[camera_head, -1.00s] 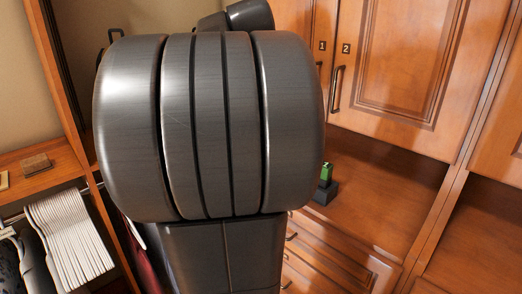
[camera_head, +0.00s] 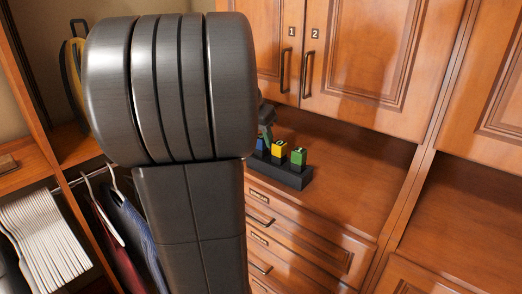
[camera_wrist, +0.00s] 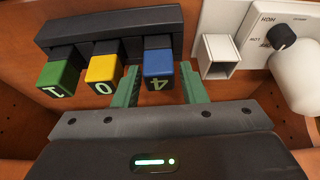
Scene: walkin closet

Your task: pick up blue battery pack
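The blue battery pack (camera_wrist: 158,64) carries an upside-down 4 on its end face and sits at one end of a black charging dock (camera_wrist: 110,28). In the wrist view, my gripper (camera_wrist: 160,85) is open, with one green finger on each side of the blue pack. A narrow gap shows on both sides. In the head view, the blue pack (camera_head: 261,146) is partly hidden by my gripper (camera_head: 267,128) at the left end of the dock (camera_head: 290,178). Whether the fingers reach fully around it is unclear.
A yellow battery pack (camera_wrist: 103,68) and a green one (camera_wrist: 58,72) stand in the same dock. Right of it in the wrist view are a white square holder (camera_wrist: 217,55) and a white panel with a black knob (camera_wrist: 283,36). Cabinet doors (camera_head: 375,50) hang above the counter.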

